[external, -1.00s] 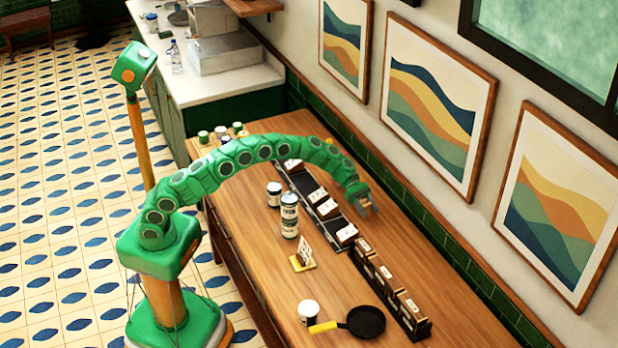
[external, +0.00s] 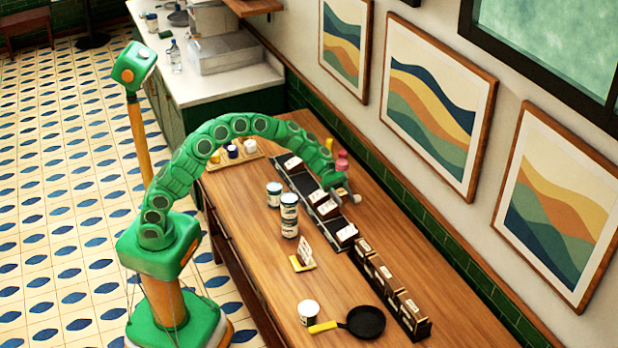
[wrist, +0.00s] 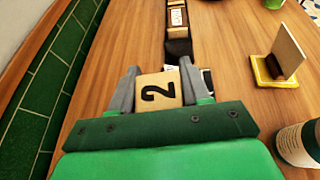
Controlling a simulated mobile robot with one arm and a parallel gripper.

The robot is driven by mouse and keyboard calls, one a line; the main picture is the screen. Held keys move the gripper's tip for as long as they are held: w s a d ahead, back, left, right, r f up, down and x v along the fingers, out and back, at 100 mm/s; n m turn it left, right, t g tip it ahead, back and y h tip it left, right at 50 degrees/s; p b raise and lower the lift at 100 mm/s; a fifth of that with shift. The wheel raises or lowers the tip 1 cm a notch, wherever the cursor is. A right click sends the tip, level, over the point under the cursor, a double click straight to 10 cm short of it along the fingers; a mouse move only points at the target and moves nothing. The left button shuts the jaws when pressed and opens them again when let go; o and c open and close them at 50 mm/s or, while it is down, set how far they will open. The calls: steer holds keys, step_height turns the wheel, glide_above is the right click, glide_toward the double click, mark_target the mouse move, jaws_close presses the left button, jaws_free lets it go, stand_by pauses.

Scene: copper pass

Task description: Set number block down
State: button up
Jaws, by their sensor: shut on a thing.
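My gripper (external: 346,197) reaches over the dark tray (external: 331,214) on the wooden table, near its wall side. In the wrist view my gripper (wrist: 160,66) is shut on a pale wooden number block (wrist: 158,92) marked with a black 2. The block sits between the two grey fingers, with the 2 turned sideways. In the external view I cannot make out the held block clearly. Several pale-topped blocks (external: 328,207) sit in the tray. Whether the held block touches the tray cannot be told.
A row of dark boxes (external: 382,274) continues toward the front. Labelled cans (external: 289,228), a yellow card stand (external: 303,265), a white-lidded can (external: 308,312) and a black pan (external: 365,321) stand on the table. A pink bottle (external: 341,160) stands behind my gripper, near the green-tiled wall.

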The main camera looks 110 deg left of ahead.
steer(key=shift+s+d+r, duration=0.2)
steer(key=shift+s, duration=0.2)
steer(key=shift+s+d+r, duration=0.15)
steer(key=shift+s, duration=0.25)
